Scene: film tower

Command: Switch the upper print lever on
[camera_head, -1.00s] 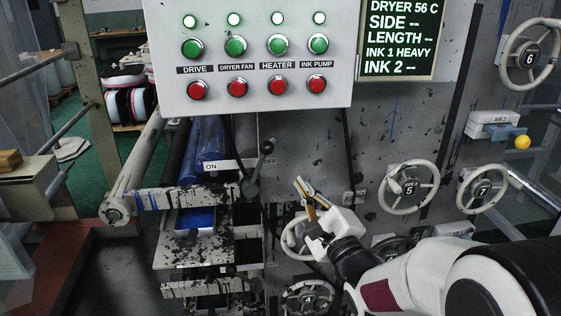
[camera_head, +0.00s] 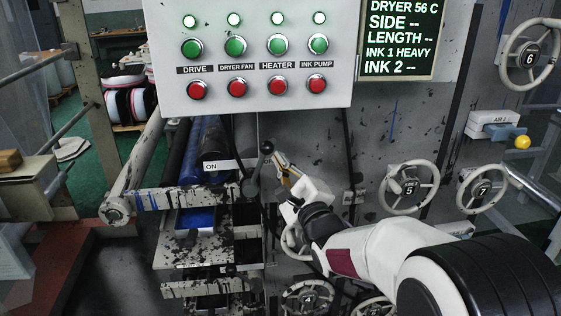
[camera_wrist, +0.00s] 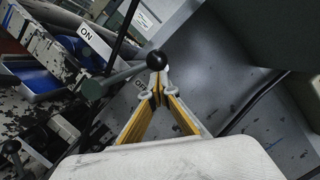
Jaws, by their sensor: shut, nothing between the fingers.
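The upper print lever (camera_head: 259,168) has a grey arm and a black ball knob. It points up and slightly right of its hub, on the OFF side, in the head view. In the wrist view its black knob (camera_wrist: 157,60) is just beyond my fingertips and its hub is at the left. The white ON label (camera_head: 211,167) is left of the lever; the OFF label is mostly hidden by my gripper. My gripper (camera_head: 278,161) is shut and empty, close on the right of the lever. I cannot tell whether my fingertips (camera_wrist: 157,79) touch it.
The control box (camera_head: 255,100) with green and red buttons hangs above. Ink-stained rollers and trays (camera_head: 200,200) are at the left. Handwheel 5 (camera_head: 409,187) and handwheel 7 (camera_head: 482,188) are at the right. A second black knob (camera_wrist: 12,147) shows at lower left in the wrist view.

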